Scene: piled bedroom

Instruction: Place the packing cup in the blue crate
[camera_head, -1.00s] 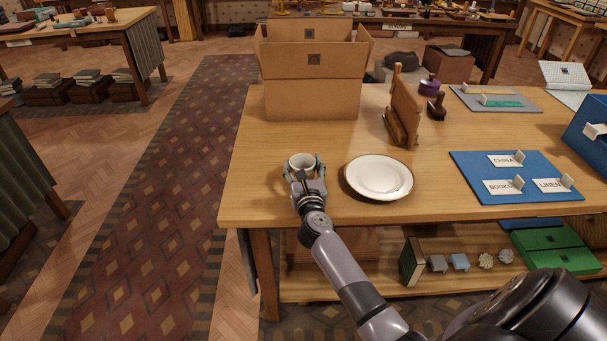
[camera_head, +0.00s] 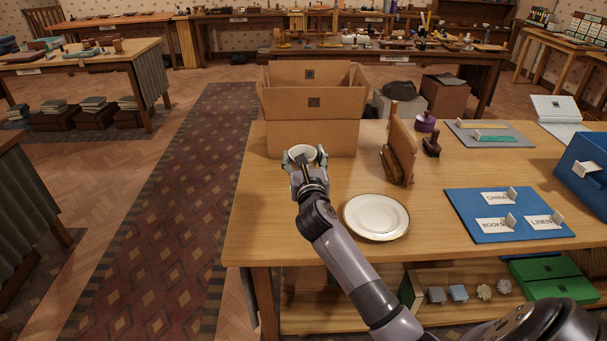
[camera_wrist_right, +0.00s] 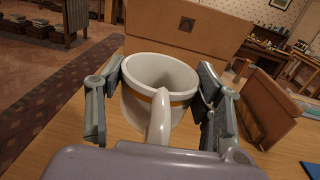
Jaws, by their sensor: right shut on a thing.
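The packing cup is a white cup (camera_head: 303,153) with a gold band and a handle. My right gripper (camera_head: 304,160) is shut on it, one finger on each side, and holds it upright in front of the cardboard box. In the right wrist view the cup (camera_wrist_right: 158,85) sits between the fingers of the gripper (camera_wrist_right: 160,100), its handle towards the wrist and its inside empty. A blue crate (camera_head: 590,172) stands at the table's right edge, partly cut off by the picture. My left gripper is not in view.
An open cardboard box (camera_head: 310,135) stands behind the cup. A white plate (camera_head: 376,216) lies to the right of my arm. A wooden rack (camera_head: 400,150) and a blue board (camera_head: 500,232) with label cards lie further right. Bare wood (camera_head: 430,195) separates plate and board.

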